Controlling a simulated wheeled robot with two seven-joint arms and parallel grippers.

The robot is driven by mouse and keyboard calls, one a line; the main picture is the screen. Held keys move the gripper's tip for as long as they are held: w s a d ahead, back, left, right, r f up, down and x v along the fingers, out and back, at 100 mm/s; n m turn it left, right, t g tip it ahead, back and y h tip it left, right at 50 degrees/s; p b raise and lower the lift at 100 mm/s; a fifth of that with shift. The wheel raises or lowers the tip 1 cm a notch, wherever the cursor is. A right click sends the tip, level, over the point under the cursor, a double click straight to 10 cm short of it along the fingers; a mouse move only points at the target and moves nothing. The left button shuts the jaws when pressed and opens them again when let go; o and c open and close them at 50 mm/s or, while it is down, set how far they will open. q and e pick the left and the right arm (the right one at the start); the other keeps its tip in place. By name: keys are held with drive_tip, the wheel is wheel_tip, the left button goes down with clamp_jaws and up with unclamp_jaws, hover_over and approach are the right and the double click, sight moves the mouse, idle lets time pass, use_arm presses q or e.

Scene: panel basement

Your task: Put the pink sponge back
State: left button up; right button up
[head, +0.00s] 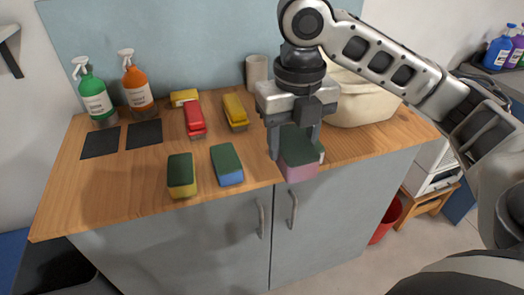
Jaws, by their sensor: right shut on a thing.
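The pink sponge (301,172) has a dark green top and is held in my right gripper (293,145) near the front edge of the wooden counter (130,210). The gripper points down, with its fingers on either side of the sponge, and hides part of it. I cannot tell whether the sponge touches the counter. A yellow sponge (182,177) and a blue sponge (228,166), both with dark green tops, stand to the left of it on the counter. My left gripper is not in view.
A green spray bottle (94,97), an orange spray bottle (136,86) and two dark squares (101,142) are at the left. A red brush (194,119), a yellow brush (235,111) and a grey cup (257,71) stand behind. A cream basin (362,103) is at the right.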

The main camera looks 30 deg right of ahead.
drive_tip(key=shift+w+d, duration=0.15)
drive_tip(key=shift+w, duration=0.05)
drive_tip(key=w+d+f, duration=0.1)
drive_tip(key=w+f, duration=0.2)
drive_tip(key=w, duration=0.1)
drive_tip(key=w+d+f+b, duration=0.1)
drive_tip(key=w+f, duration=0.2)
drive_tip(key=w, duration=0.1)
drive_tip(key=w+d+f+b, duration=0.1)
drive_tip(key=w+f, duration=0.1)
drive_tip(key=w, duration=0.2)
drive_tip(key=shift+d+f, duration=0.15)
drive_tip(key=shift+f, duration=0.25)
drive_tip(key=shift+w+f, duration=0.15)
drive_tip(key=shift+f, duration=0.05)
wheel_tip(320, 180, down, 3)
drive_tip(key=shift+w+d+f, duration=0.1)
drive_tip(key=shift+w+f, duration=0.05)
drive_tip(key=shift+f, duration=0.05)
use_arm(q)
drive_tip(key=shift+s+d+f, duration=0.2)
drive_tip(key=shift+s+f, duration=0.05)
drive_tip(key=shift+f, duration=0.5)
use_arm(e)
drive_tip(key=o, duration=1.1)
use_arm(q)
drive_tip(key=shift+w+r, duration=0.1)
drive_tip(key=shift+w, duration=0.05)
